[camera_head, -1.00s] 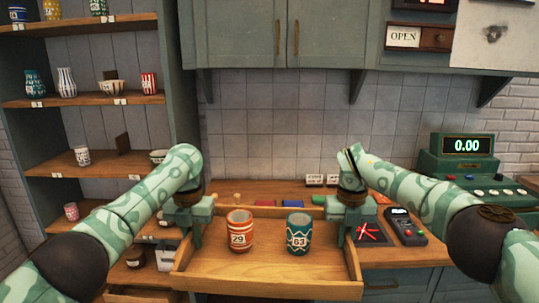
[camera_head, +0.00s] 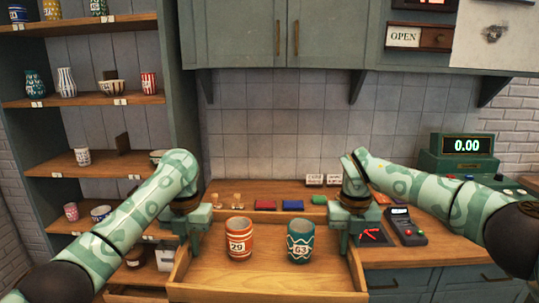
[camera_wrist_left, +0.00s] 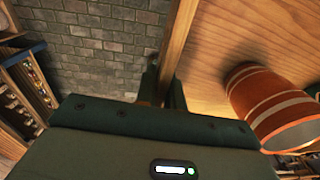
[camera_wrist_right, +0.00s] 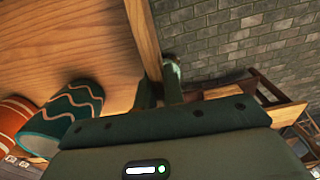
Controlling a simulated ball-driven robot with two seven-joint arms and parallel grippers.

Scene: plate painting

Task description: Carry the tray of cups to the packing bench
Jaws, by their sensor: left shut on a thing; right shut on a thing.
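The wooden tray (camera_head: 268,285) is in front of me in the head view, its floor roughly level, before the counter. An orange striped cup (camera_head: 239,245) marked 29 and a teal zigzag cup (camera_head: 300,249) marked 63 stand upright on it, side by side and apart. My left gripper (camera_head: 190,242) is shut on the tray's left wall, seen also in the left wrist view (camera_wrist_left: 178,40). My right gripper (camera_head: 345,238) is shut on the right wall, seen also in the right wrist view (camera_wrist_right: 143,40). The tray's underside is hidden.
A shelf (camera_head: 90,163) with pottery stands at left. Cupboards (camera_head: 275,35) hang above.

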